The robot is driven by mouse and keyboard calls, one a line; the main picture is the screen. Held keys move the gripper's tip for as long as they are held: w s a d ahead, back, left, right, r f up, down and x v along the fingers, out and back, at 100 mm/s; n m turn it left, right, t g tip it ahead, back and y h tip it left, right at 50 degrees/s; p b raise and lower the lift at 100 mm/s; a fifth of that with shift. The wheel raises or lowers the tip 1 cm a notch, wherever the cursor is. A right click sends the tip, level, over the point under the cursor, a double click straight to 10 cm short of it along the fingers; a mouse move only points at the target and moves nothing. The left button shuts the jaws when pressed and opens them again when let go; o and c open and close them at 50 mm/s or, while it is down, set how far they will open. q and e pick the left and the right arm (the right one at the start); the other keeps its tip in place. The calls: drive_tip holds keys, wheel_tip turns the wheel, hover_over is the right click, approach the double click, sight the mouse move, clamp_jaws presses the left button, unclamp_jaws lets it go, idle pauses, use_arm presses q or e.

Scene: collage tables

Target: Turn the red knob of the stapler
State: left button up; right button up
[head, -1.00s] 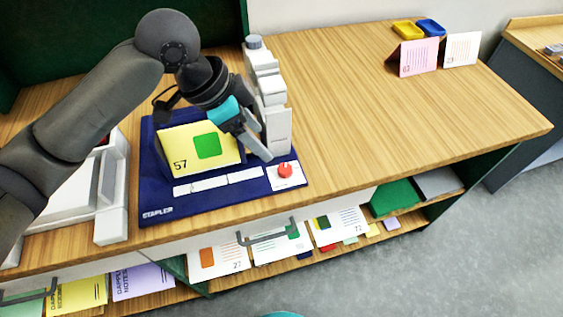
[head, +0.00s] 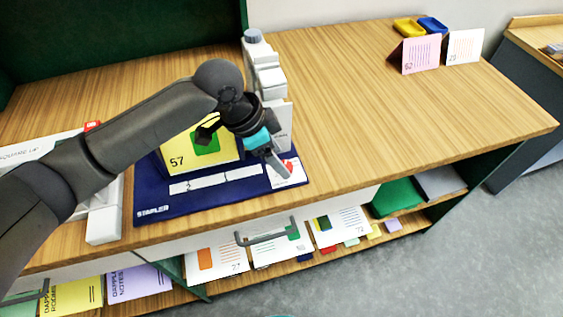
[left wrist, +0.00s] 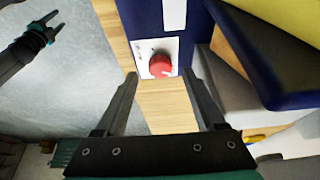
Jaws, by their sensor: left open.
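The stapler (head: 150,200) is a dark blue base with a white machine column at its back right, and a yellow card marked 57 stands on it. Its red knob (head: 290,166) is on a white plate at the base's front right corner, partly hidden by my gripper. My left gripper (head: 284,172) points down at the knob. In the left wrist view, the red knob (left wrist: 160,66) lies between and just beyond the fingertips of my open left gripper (left wrist: 160,74), with no visible contact. My right gripper (left wrist: 52,24) shows small at upper left, its fingers apart.
A white device (head: 103,225) stands left of the stapler, partly behind my arm. Pink (head: 420,55) and white (head: 463,47) cards stand at the back right near yellow and blue trays. The tabletop right of the stapler is clear. A drawer handle (head: 268,229) sits below the front edge.

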use_arm(q)
drive_tip(key=shift+x, duration=1.15)
clamp_jaws()
